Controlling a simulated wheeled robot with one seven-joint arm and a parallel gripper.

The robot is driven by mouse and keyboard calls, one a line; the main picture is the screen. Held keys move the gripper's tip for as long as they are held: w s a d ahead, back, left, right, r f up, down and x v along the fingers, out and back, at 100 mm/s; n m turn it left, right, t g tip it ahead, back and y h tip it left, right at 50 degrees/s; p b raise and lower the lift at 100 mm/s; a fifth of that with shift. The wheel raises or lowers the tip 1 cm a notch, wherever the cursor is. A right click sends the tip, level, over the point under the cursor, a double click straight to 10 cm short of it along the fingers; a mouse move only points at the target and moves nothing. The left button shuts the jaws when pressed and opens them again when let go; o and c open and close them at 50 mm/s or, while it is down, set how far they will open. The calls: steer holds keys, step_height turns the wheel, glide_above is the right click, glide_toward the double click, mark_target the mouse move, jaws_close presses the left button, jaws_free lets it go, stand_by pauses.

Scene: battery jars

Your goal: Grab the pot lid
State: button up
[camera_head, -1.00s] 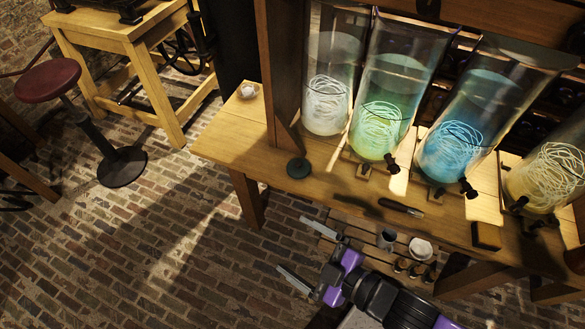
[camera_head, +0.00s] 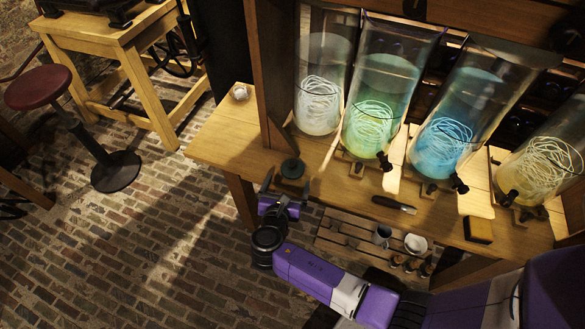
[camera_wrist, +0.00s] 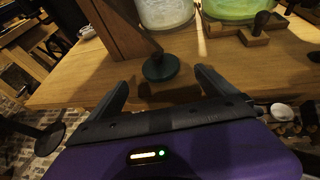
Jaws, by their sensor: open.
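The pot lid (camera_head: 292,168) is a small dark green disc with a knob, lying on the wooden table near its front edge, left of the jars. It also shows in the wrist view (camera_wrist: 161,67), just beyond the fingertips. My gripper (camera_head: 284,180) is open and empty at the table's front edge, with its two fingers pointing toward the lid. In the wrist view my gripper (camera_wrist: 163,80) has one finger on each side of the lid's line, the lid lying a little ahead between them. I cannot tell whether a finger touches it.
A wooden post (camera_head: 263,80) rises behind the lid. Tall glass jars (camera_head: 320,85) with coiled tubing stand to the right. A low slatted shelf (camera_head: 345,246) holds cups below.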

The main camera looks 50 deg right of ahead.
mark_target(292, 169)
steer(key=shift+d+f, duration=0.1)
steer(key=shift+d, duration=0.25)
steer(key=shift+w+x, duration=0.2)
steer(key=shift+x, duration=3.4)
steer(key=shift+a, duration=0.1)
steer(key=c, duration=1.5)
steer(key=shift+o, duration=0.2)
